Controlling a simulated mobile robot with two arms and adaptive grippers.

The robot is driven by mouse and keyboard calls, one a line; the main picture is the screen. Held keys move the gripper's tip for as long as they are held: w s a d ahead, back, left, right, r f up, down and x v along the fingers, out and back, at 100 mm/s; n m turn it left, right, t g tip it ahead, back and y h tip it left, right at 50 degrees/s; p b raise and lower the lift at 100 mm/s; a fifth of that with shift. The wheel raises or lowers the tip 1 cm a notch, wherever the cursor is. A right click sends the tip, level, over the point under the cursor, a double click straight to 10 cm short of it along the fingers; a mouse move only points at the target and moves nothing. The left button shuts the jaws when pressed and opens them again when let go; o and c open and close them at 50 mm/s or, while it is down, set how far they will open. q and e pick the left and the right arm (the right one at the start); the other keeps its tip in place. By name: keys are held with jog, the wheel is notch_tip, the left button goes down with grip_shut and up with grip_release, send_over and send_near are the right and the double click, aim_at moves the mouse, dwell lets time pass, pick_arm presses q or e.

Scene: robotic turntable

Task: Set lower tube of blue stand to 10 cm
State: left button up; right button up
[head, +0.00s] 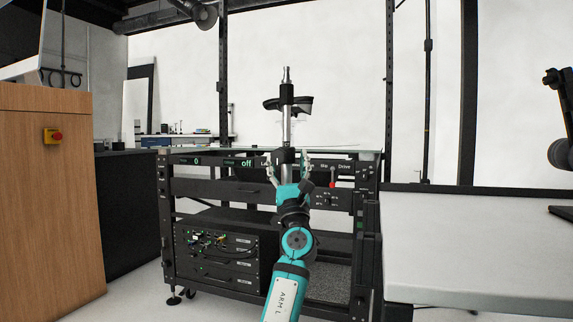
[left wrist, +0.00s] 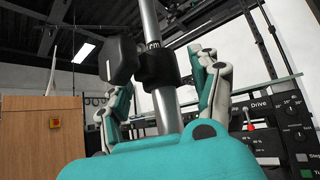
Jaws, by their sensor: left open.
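A metal stand tube (head: 286,127) rises upright above the black rack, with a dark clamp and a wider dark part (head: 288,103) higher up. No blue shows on it. My left gripper (head: 289,165) is open in front of the tube's lower part, one finger on each side. In the left wrist view, the tube (left wrist: 166,106) passes between the open fingers (left wrist: 162,90), with gaps visible beside it. Just above is a black collar (left wrist: 157,68) with a "cm" mark and a large black knob (left wrist: 117,58) on its left. The scale value is not readable. My right gripper is not in view.
The black rack (head: 180,187) carries a panel with an "off" display, a "Drive" label and a red-tipped lever (head: 332,178). A wooden cabinet (head: 48,190) with a red button stands left.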

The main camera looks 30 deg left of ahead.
pick_arm(q)
jog(key=shift+b+x, duration=0.3)
jog(key=shift+x, duration=0.85)
jog(key=shift+c, duration=0.4)
grip_shut()
